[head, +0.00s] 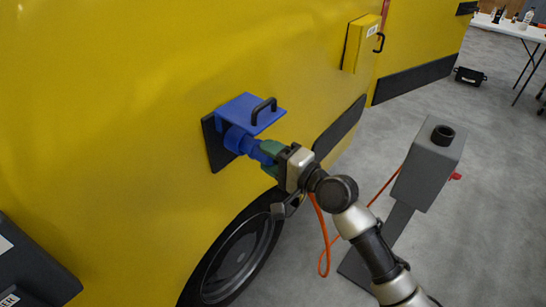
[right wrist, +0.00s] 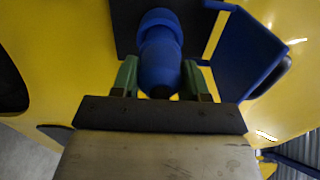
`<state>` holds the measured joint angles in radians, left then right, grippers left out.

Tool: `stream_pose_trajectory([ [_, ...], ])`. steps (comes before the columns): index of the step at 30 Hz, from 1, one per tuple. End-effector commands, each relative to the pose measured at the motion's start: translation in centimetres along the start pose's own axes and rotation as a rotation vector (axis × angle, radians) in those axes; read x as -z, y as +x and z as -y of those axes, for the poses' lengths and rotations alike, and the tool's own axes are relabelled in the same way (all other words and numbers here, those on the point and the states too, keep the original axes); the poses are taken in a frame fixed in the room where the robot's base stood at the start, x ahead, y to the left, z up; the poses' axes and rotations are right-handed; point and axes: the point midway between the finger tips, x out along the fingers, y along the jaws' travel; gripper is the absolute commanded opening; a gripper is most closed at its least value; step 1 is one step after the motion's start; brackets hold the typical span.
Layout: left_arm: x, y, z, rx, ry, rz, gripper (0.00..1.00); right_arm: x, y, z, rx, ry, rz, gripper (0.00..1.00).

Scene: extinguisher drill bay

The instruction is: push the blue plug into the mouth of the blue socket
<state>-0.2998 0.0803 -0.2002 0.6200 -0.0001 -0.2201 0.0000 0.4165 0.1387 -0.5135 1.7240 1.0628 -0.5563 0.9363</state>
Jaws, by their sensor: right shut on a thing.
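The blue socket (head: 236,139) sits on a dark plate on the side of a yellow vehicle. Its blue lid (head: 244,108), with a black handle, is raised above it and shows at the right in the right wrist view (right wrist: 245,50). My right gripper (head: 271,154) is shut on the blue plug (head: 261,152), its green fingers on both sides of it. The plug also shows in the right wrist view (right wrist: 160,68), pointing toward the plate. Its front end is at the socket; how deep it sits in the mouth I cannot tell. My left gripper is not in view.
An orange cable (head: 325,245) hangs below my right gripper and runs toward a grey post (head: 428,165) at the right. A wheel (head: 235,262) is below the socket. A yellow box (head: 360,44) is on the vehicle.

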Motion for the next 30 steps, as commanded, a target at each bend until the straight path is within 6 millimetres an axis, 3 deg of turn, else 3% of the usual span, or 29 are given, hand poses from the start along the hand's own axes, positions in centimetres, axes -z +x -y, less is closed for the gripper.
stream_pose_trajectory([
  [30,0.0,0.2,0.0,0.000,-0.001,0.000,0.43,0.0,2.0,0.1,0.002,0.000,0.000,0.16],
])
